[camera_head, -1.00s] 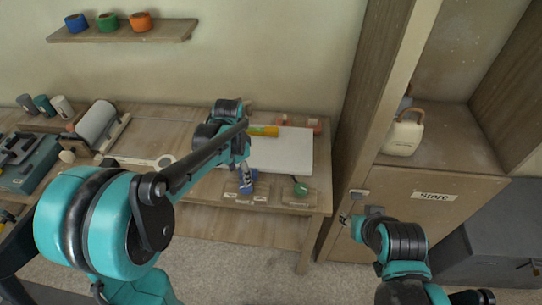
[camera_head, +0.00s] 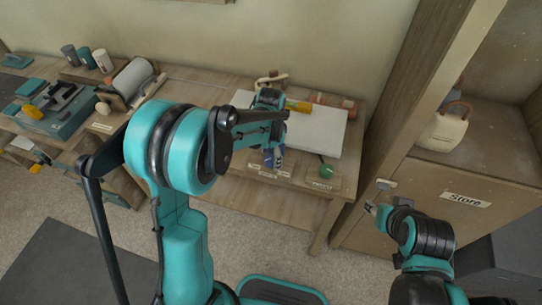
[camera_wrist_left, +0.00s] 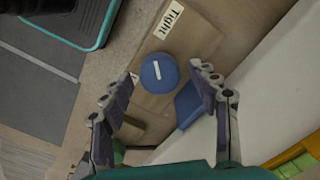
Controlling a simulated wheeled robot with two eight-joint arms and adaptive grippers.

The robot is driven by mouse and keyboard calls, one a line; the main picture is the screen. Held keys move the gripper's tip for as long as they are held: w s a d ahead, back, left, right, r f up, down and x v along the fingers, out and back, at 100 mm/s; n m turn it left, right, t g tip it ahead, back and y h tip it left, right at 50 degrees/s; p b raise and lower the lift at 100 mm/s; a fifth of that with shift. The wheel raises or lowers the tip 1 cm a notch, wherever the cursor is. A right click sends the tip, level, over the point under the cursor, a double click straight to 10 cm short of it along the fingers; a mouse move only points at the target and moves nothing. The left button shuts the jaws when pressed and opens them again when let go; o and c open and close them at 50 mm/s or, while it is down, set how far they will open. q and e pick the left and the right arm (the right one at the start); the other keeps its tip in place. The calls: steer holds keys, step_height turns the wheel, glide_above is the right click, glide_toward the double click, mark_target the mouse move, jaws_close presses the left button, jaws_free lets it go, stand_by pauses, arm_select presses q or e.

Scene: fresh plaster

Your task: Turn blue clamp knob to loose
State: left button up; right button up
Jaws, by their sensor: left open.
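The blue clamp knob (camera_wrist_left: 159,74) is round, with a white line on its top, and sits on a wooden board in the left wrist view. A "Tight" label (camera_wrist_left: 170,20) lies above it in that view. My left gripper (camera_wrist_left: 163,84) is open, with one finger on either side of the knob in the picture; I see no clear contact. A blue block (camera_wrist_left: 187,103) is beside the knob, partly behind the right finger. In the head view my left gripper (camera_head: 273,148) is over the bench front, largely hiding the knob. My right gripper (camera_head: 372,209) is small, beside the cabinet.
A white board (camera_head: 318,132) lies on the bench behind the left gripper. A green knob (camera_head: 326,170) is to its right, and an orange tube (camera_head: 333,101) is at the back. A cabinet marked "Store" (camera_head: 466,199) stands at right. The teal machine (camera_head: 62,110) is at left.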

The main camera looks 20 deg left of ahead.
arm_select(q)
steer(key=c, duration=1.2)
steer(key=shift+o, duration=0.2)
steer(key=shift+n, duration=0.4)
steer(key=n, duration=0.3)
steer(key=shift+n, duration=0.4)
steer(key=n, duration=0.4)
steer(key=shift+n, duration=0.3)
steer(key=n, duration=0.8)
steer(key=shift+n+b, duration=0.3)
